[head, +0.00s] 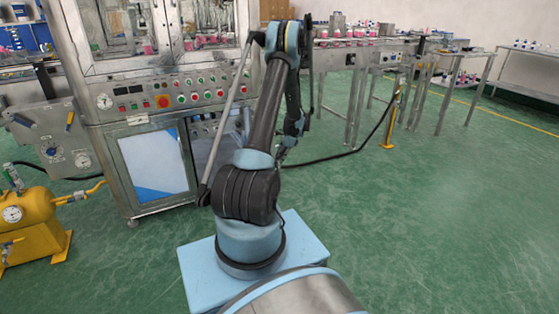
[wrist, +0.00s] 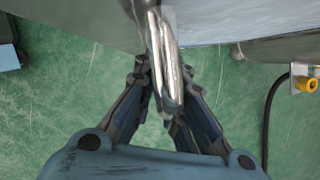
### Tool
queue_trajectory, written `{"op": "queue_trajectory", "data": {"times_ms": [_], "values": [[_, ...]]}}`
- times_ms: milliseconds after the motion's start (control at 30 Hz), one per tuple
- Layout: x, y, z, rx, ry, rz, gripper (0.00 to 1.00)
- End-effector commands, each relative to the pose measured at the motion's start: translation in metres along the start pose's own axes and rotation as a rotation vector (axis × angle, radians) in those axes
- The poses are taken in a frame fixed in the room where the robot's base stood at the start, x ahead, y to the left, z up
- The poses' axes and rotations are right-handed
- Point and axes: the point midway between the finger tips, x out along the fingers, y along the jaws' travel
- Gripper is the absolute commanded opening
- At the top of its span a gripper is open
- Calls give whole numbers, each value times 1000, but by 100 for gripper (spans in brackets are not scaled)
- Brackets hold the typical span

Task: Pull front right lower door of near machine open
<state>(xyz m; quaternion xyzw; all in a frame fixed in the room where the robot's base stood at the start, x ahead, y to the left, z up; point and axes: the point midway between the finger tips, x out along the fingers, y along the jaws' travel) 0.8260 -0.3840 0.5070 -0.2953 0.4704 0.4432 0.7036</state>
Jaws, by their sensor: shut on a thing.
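The near machine (head: 160,95) stands at the left in the head view. Its front right lower door (head: 208,137) is a shiny panel, partly hidden behind my arm; I cannot tell from this view whether it stands ajar. In the wrist view, my gripper (wrist: 166,100) is shut on a shiny metal bar handle (wrist: 170,58), with a finger on each side of it. The handle runs up toward the panel surfaces at the top of the picture. In the head view, my arm hides the handle and most of my gripper.
The left lower door (head: 153,165) has a pale blue-white panel. A yellow tank (head: 35,212) stands at the far left. A black cable (head: 340,157) crosses the floor behind my arm to a yellow post (head: 390,125). Green floor (head: 440,220) at the right is clear.

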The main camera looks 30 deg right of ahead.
Motion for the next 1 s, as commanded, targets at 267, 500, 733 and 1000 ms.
{"op": "queue_trajectory", "data": {"times_ms": [267,500,733,1000], "values": [[1,3,0,1,4,6,31],[0,2,2,-1,2,4,31],[-21,1,2,0,2,3,31],[-72,2,1,1,3,4,31]]}}
